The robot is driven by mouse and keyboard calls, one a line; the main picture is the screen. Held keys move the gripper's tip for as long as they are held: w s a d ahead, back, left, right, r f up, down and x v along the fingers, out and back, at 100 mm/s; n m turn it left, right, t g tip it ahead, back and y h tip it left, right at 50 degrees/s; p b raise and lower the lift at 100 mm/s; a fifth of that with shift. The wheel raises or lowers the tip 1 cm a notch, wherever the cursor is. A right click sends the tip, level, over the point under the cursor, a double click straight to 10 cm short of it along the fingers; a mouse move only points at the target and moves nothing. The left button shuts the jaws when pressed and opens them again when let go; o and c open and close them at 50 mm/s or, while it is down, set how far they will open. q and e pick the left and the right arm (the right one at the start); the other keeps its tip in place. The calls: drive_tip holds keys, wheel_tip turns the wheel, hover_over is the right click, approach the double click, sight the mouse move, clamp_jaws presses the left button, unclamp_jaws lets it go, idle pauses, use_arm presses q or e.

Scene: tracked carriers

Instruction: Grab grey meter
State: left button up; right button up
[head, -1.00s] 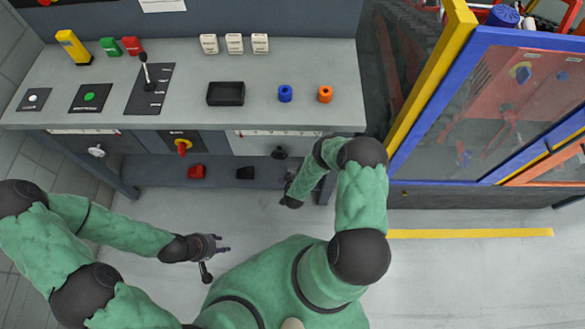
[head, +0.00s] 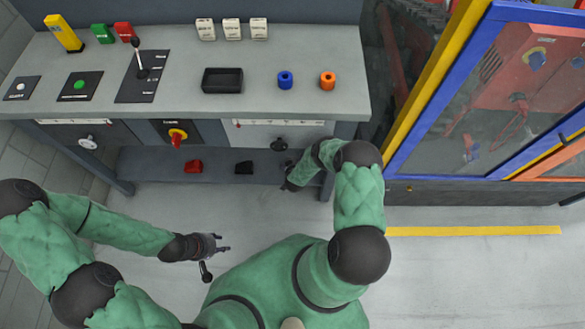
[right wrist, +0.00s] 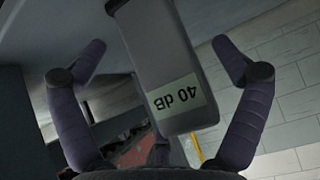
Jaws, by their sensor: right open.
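The grey meter (right wrist: 165,65) shows large in the right wrist view as a grey block with a pale "40 dB" label, its text upside down. It lies between the two spread fingers of my right gripper (right wrist: 165,80), with gaps on both sides. In the head view my right gripper (head: 289,183) is small and dark at the bench's front edge, partly hidden by its arm. I cannot make out the meter there. My left gripper (head: 217,259) is open and empty over the floor, away from the bench.
Red (head: 193,166) and black (head: 243,167) pieces sit on the lower shelf. A blue-and-yellow framed enclosure (head: 440,90) stands right. Floor in front is clear.

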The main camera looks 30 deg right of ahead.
drive_tip(key=shift+w+d+f, duration=0.1)
drive_tip(key=shift+w+f, duration=0.1)
drive_tip(key=shift+f, duration=0.1)
drive_tip(key=shift+r, duration=0.1)
drive_tip(key=c, duration=1.8)
